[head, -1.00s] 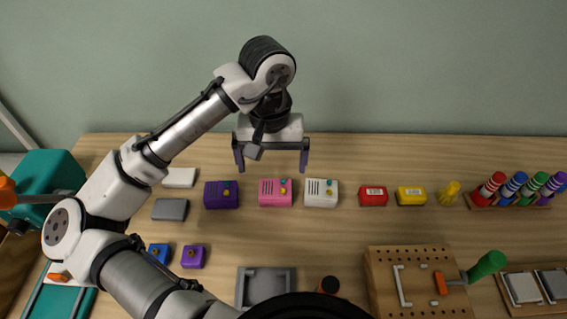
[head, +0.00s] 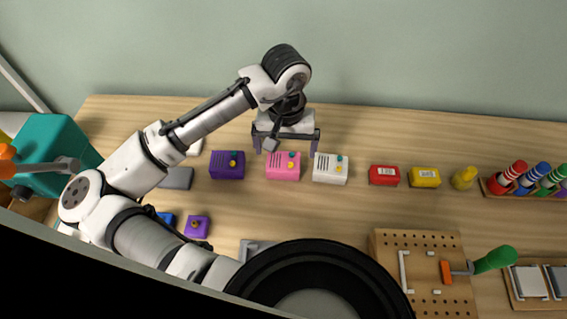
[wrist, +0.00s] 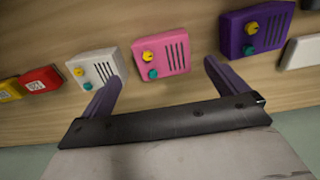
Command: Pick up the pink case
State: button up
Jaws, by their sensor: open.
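The pink case (head: 283,166) lies on the wooden table, with a slotted grille and a yellow and a teal knob on its top. It sits between a purple case (head: 227,165) on its left and a white case (head: 330,168) on its right. My gripper (head: 286,146) is open and empty, above the table at the pink case's far side. In the wrist view the pink case (wrist: 161,54) shows ahead of the gap between my two fingers (wrist: 160,82). The white case's near edge there lies close behind one fingertip.
A red box (head: 383,175), a yellow box (head: 424,177) and a yellow object (head: 464,178) stand to the right. A pegboard (head: 420,245) with a green-handled tool lies nearer. A small purple box (head: 197,227) lies at the near left.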

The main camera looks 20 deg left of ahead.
jog(key=shift+a+f, duration=0.2)
jog(key=shift+f, duration=2.05)
jog(key=c, duration=1.1)
jog(key=shift+r, duration=0.1)
